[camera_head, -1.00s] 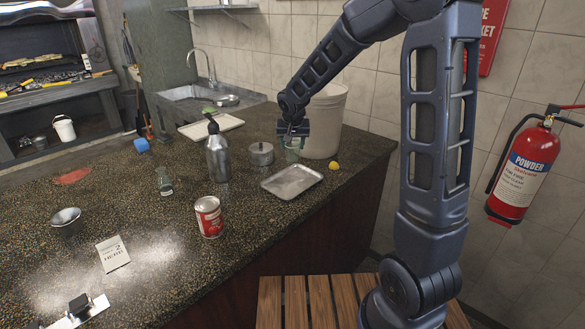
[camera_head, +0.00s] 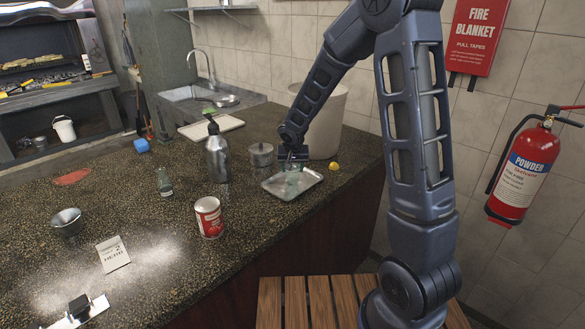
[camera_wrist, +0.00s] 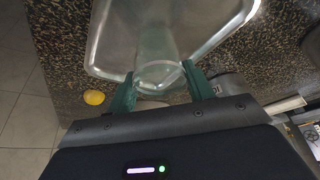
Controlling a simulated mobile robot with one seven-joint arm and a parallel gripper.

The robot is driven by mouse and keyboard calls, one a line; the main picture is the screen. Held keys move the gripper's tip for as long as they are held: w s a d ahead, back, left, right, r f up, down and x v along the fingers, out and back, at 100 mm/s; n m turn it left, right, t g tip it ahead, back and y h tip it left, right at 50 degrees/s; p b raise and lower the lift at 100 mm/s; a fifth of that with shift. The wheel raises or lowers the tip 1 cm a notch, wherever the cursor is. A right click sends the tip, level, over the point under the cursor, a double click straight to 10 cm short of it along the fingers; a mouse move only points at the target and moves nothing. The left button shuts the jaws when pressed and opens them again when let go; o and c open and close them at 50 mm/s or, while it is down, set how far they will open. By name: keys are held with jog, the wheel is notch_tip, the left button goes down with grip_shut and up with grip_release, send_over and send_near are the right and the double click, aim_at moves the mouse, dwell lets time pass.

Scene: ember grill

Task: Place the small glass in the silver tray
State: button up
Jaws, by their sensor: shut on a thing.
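The small glass (camera_wrist: 159,72) is clear and sits between the two green fingers of my gripper (camera_wrist: 158,90) in the wrist view. In the head view my gripper (camera_head: 291,162) is over the silver tray (camera_head: 311,181), with the glass (camera_head: 292,180) below it. The silver tray (camera_wrist: 225,20) is a shallow rectangle with a raised rim and lies behind the glass in the wrist view. The glass overlaps the tray in both views. I cannot tell whether its base touches the tray floor.
A lidded metal pot (camera_head: 261,154) and a metal pump bottle (camera_head: 219,155) stand left of the tray. A red-and-white can (camera_head: 209,217) stands in front. A white bucket (camera_head: 326,120) is behind my gripper. A lemon (camera_head: 334,166) lies near the counter edge.

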jog(key=shift+f, duration=0.15)
jog(key=o, duration=1)
jog(key=v, duration=1.2)
jog(key=s+d+r, duration=0.3)
jog(key=d+r, duration=0.2)
jog(key=d, duration=0.3)
jog(key=s+d+r, duration=0.2)
jog(key=s+d, duration=0.3)
jog(key=s, duration=0.2)
jog(key=s+d+r, duration=0.2)
jog(key=s+d, duration=0.4)
jog(key=s, duration=0.2)
jog(key=s+d+r, duration=0.2)
jog(key=s+d, duration=0.4)
jog(key=s, duration=0.1)
jog(key=shift+s+r, duration=0.2)
jog(key=shift+r, duration=0.1)
